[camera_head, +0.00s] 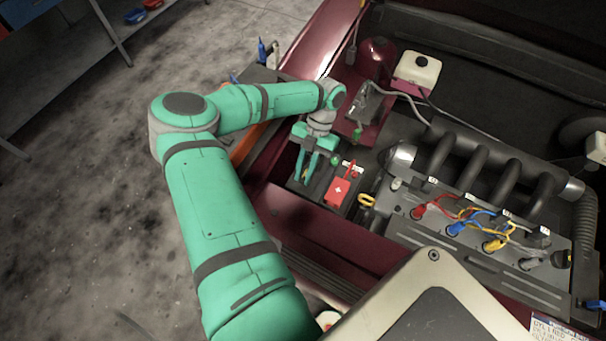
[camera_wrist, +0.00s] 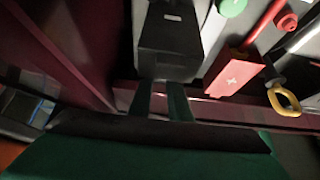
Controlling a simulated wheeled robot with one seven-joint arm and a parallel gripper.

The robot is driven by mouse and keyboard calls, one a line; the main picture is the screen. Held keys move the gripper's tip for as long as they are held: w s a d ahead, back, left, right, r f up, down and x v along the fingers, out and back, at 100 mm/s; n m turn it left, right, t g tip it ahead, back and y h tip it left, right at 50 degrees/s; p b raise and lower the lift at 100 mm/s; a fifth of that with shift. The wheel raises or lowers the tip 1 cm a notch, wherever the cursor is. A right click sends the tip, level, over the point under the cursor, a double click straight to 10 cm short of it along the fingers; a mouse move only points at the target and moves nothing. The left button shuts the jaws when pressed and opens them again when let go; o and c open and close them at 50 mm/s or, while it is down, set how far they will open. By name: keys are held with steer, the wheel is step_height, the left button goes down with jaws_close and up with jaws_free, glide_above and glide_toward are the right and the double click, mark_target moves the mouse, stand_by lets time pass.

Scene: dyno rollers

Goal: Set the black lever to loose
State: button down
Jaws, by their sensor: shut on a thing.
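The black lever (camera_wrist: 170,42), a dark block with a small pale label, is in the upper middle of the wrist view. The two green fingers of my gripper (camera_wrist: 166,98) reach up to its near end and are shut on it. In the head view my gripper (camera_head: 307,172) points down at the left part of the battery, left of a red cover with a white plus (camera_head: 339,191). There the fingers hide most of the lever. I cannot read its label or tell its setting.
A green knob (camera_head: 335,160) and the red cover are close to the right of my gripper. A yellow ring (camera_head: 367,200) is farther right. The dark red car body edge (camera_head: 310,225) runs in front. Engine pipes and coloured leads (camera_head: 460,222) fill the right.

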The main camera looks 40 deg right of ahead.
steer(key=shift+w+d+y, duration=0.1)
steer(key=shift+d+y, duration=0.15)
steer(key=shift+y, duration=0.15)
steer(key=shift+r, duration=0.1)
steer(key=c, duration=1.6)
jaws_free()
steer(key=shift+c, duration=0.2)
steer(key=v, duration=1)
steer(key=shift+w+d+r, duration=0.2)
steer(key=shift+w+d, duration=0.05)
steer(key=shift+d, duration=0.05)
